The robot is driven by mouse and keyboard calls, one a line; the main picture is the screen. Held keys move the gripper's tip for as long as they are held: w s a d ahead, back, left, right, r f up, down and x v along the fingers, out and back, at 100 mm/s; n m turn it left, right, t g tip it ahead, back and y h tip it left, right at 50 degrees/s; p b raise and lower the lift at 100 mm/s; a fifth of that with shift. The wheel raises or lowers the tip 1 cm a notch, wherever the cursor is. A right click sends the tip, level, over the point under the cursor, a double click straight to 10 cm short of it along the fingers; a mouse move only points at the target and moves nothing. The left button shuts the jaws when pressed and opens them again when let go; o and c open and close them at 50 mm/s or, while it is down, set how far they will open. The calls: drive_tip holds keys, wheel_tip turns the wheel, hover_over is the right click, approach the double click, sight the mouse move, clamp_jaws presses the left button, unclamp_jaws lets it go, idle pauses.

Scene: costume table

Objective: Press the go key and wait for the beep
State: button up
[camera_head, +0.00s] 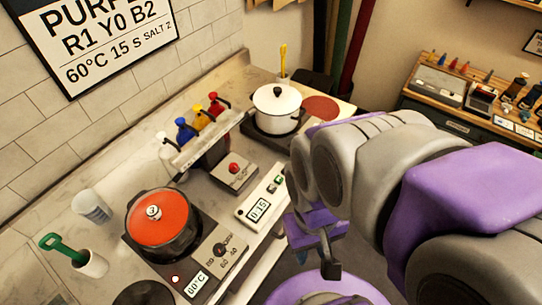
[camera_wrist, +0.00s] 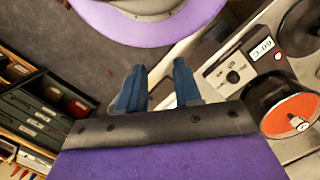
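A white timer box (camera_head: 246,215) stands near the front edge of the counter, with a display reading 0:15. A small green key (camera_head: 279,180) and a dark key sit at its far end; I cannot read a go label on them. My gripper (camera_head: 326,254) hangs to the right of the timer box, off the counter's front edge and apart from it. In the wrist view my gripper (camera_wrist: 158,88) has its two blue fingers apart with nothing between them. I cannot make out the timer box in the wrist view.
A hot plate (camera_head: 196,284) reading 60°C bears a pot with an orange lid (camera_head: 160,216). Behind the timer are a red-knobbed box (camera_head: 233,172) and colored bottles (camera_head: 201,119). A white pot (camera_head: 277,108) stands farther back. A workbench (camera_head: 480,118) is at right.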

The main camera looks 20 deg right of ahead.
clamp_jaws()
idle(0.9)
